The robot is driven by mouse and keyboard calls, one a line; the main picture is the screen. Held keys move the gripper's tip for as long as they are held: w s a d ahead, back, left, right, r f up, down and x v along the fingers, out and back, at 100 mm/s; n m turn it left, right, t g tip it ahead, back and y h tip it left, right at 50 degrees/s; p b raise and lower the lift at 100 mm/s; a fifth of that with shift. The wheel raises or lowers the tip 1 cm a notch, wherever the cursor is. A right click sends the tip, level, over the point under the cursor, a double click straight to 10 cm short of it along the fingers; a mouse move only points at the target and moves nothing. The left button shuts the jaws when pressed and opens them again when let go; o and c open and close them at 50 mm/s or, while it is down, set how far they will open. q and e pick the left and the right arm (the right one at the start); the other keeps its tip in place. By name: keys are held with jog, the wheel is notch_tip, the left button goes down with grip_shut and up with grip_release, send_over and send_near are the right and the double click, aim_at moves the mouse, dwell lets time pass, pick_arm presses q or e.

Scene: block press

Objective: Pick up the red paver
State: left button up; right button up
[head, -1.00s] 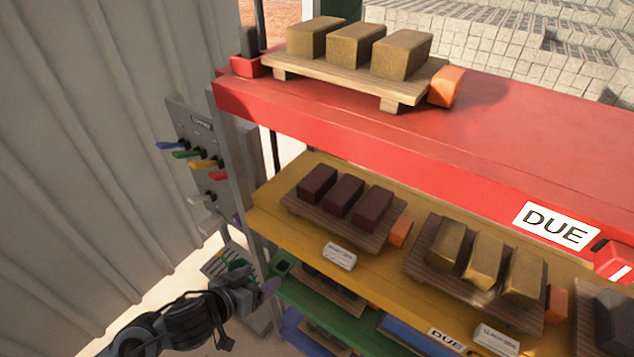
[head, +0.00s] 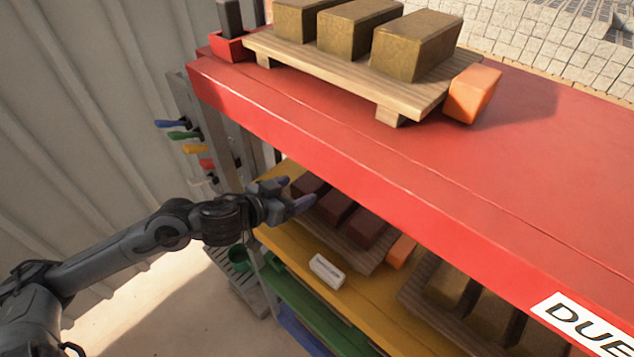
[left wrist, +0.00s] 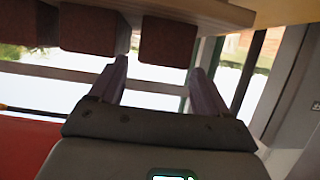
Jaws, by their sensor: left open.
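Three dark red pavers stand in a row on a wooden pallet (head: 345,250) on the yellow shelf: an end paver (head: 307,187), a middle one (head: 337,206) and a right one (head: 370,228). My left gripper (head: 297,194) is open and empty at the left end of the row, partly covering the end paver. In the left wrist view, which looks upside down, a red paver (left wrist: 168,40) shows ahead between the two spread fingers (left wrist: 158,88), with another paver (left wrist: 88,28) to its left. I cannot tell whether the fingers touch it. My right gripper is not in view.
The red top shelf (head: 530,170) overhangs the yellow shelf (head: 345,310) and limits room above the pavers. It carries tan blocks (head: 415,45) on a pallet. An orange block (head: 402,250) sits beside the red pavers. Coloured levers (head: 190,148) stand at the left post.

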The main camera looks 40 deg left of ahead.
aim_at(312, 184)
pick_arm(q)
jog(key=shift+x, duration=1)
jog(key=shift+f+b+x, duration=0.15)
jog(key=shift+x, duration=1.25)
jog(key=shift+f+b+x, duration=0.15)
jog(key=shift+f+x, duration=0.05)
jog(key=shift+x, duration=1.15)
jog(key=shift+s+a, duration=0.15)
jog(key=c, duration=1.3)
jog(key=shift+r, duration=0.1)
grip_shut()
jog(key=shift+r, duration=0.15)
